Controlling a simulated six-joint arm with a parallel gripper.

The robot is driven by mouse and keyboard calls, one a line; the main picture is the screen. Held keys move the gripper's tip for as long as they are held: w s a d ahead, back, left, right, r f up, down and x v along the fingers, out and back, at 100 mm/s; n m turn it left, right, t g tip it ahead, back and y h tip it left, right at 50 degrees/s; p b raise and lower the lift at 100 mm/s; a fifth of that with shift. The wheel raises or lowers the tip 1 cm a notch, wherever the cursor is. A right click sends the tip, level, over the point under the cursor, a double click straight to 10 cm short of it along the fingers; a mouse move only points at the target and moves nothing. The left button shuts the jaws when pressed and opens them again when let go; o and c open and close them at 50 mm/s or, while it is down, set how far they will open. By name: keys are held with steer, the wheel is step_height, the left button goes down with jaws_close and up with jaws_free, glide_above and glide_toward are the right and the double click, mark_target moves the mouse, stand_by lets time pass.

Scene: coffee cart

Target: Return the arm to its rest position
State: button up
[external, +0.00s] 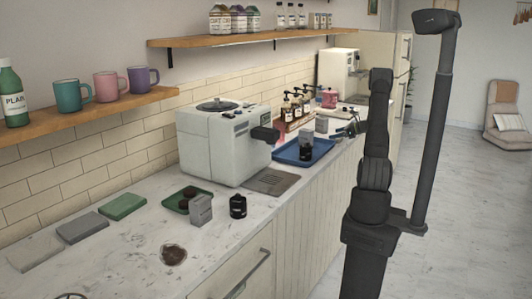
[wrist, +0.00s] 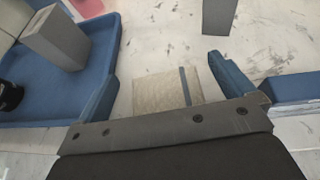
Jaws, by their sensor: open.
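My gripper (external: 347,131) reaches from my dark arm over the far part of the counter, just right of the blue tray (external: 322,154). In the wrist view my gripper (wrist: 165,78) is open, with its blue fingers wide apart. A tan, flat-looking piece with a dark blue stripe (wrist: 160,90) shows between the fingers; I cannot tell whether it touches them. The blue tray (wrist: 35,112) lies to the left of the fingers and carries a grey box (wrist: 55,38) and a dark object (wrist: 10,96) cut by the picture edge.
A white coffee machine (external: 215,145) stands left of the tray. A dark cup (external: 238,206), a grey box (external: 201,210) and a green tray (external: 175,203) sit nearer on the counter. Pump bottles (external: 297,106) stand behind the tray. The floor (external: 460,200) right of my arm is open.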

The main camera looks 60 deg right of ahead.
steer(key=shift+r, duration=0.9)
